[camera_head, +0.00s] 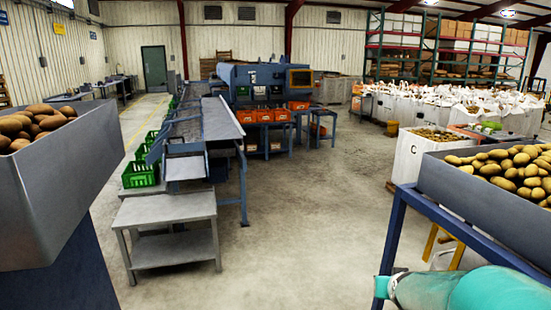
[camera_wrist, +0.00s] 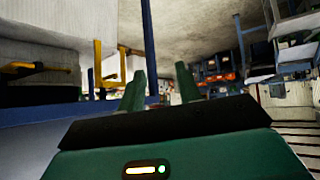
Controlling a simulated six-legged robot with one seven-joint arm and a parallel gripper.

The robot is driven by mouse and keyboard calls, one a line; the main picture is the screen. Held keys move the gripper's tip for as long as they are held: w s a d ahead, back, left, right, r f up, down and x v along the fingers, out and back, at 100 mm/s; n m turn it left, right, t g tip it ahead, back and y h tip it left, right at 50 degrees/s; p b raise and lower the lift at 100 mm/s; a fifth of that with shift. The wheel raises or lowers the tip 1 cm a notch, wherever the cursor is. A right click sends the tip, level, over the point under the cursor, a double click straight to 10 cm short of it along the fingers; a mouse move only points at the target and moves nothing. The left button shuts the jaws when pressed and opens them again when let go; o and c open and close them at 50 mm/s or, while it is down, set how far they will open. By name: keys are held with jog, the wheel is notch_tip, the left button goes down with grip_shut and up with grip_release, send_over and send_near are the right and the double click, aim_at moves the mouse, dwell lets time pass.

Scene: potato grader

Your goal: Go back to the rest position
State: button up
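My gripper (camera_wrist: 160,74) shows in the wrist view, with two green fingers standing apart beyond a dark palm. Nothing is held between them; the open hall shows in the gap. In the head view a teal part of my arm lies across the bottom right corner, by the blue frame under the potato bin (camera_head: 487,207). The gripper itself is out of sight in that view.
Another grey potato bin (camera_head: 62,185) stands close at the left. A grey metal table (camera_head: 168,210) and the grader line (camera_head: 217,119) are ahead. White bulk bags (camera_head: 407,160) stand at the right. The middle floor (camera_head: 310,215) is clear. In the wrist view, yellow bars (camera_wrist: 98,66) are near.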

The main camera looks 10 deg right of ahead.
jog(key=s+a+r+n+g+y, duration=0.1)
jog(key=s+a+r, duration=0.3)
jog(key=s+a, duration=0.4)
jog(key=s+a+r+n+g+y, duration=0.2)
jog(key=s+a, duration=0.7)
jog(key=a, duration=0.6)
notch_tip(320, 180, up, 2)
jog(key=shift+r+n+y, duration=0.25)
jog(key=shift+n+y, duration=0.45)
